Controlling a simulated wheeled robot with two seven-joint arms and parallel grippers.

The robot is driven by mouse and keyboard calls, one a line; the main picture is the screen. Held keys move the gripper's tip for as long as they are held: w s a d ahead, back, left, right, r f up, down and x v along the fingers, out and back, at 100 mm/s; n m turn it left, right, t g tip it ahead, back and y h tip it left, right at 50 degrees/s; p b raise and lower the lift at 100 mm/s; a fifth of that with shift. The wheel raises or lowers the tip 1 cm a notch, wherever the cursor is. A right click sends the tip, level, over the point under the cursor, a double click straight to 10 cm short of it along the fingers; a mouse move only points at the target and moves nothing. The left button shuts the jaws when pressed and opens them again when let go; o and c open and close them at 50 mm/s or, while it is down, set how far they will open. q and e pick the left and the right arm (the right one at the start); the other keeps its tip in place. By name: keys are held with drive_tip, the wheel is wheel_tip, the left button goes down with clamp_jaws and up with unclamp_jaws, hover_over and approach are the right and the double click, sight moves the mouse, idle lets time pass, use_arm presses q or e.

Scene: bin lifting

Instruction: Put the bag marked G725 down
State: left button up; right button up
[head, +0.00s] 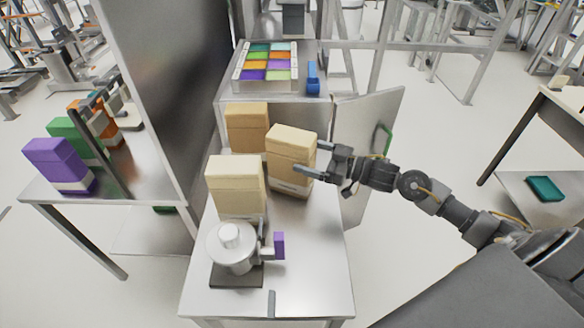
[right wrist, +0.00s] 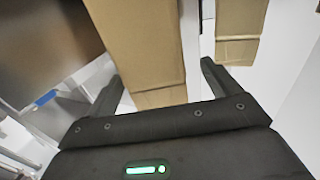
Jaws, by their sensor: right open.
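Three tan bags stand close together on the metal table (head: 320,270) in the head view: a rear one (head: 246,122), a front left one (head: 235,185) and a right one (head: 289,155). I cannot read G725 on any of them. My right gripper (head: 314,159) is open at the right side of the right bag, with its fingers close to it. In the right wrist view a tan bag (right wrist: 140,45) reaches between the open fingers of the gripper (right wrist: 158,82), and another tan bag (right wrist: 240,30) shows to the right. I cannot tell whether the fingers touch. My left gripper is not in view.
A grey round device with a purple handle (head: 279,245) stands at the table's front. A tray of coloured squares (head: 267,62) and a blue item (head: 312,76) are at the back.

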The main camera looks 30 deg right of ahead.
sight(297, 152)
drive_tip(key=x, duration=0.2)
drive_tip(key=p+x, duration=0.1)
drive_tip(key=x, duration=0.1)
drive_tip(key=shift+w+d+r, duration=0.1)
drive_tip(key=shift+w+d, duration=0.1)
drive_tip(key=shift+w, duration=0.05)
drive_tip(key=shift+a, duration=0.15)
drive_tip(key=shift+c, duration=0.4)
clamp_jaws()
drive_tip(key=shift+w, duration=0.15)
